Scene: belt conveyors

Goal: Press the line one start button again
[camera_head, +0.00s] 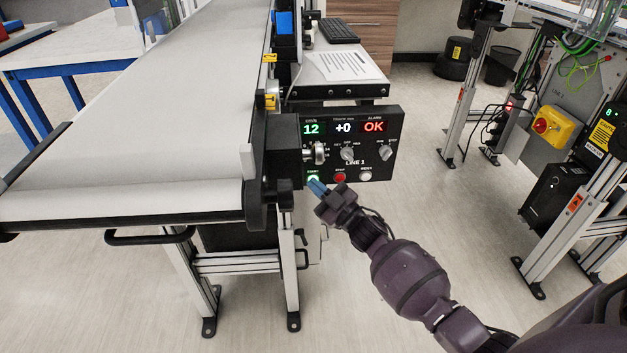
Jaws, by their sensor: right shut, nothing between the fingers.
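The line 1 control panel (376,161) is a black box on the side of the conveyor. Its displays read 12, +0 and a red OK. The green start button (313,177) glows at its lower left. The red stop button (340,177) and a white button (366,176) sit to its right. My right gripper (316,187) is shut and empty, with its blue fingertips at the lower edge of the start button. I cannot tell whether they touch it. My left gripper does not show.
The conveyor belt (150,110) is wide, white and empty. A dark handle (150,237) sticks out below its front edge. Knobs (348,153) project from the panel above the buttons. A stand with a yellow switch box (551,127) is at the right. Floor between is clear.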

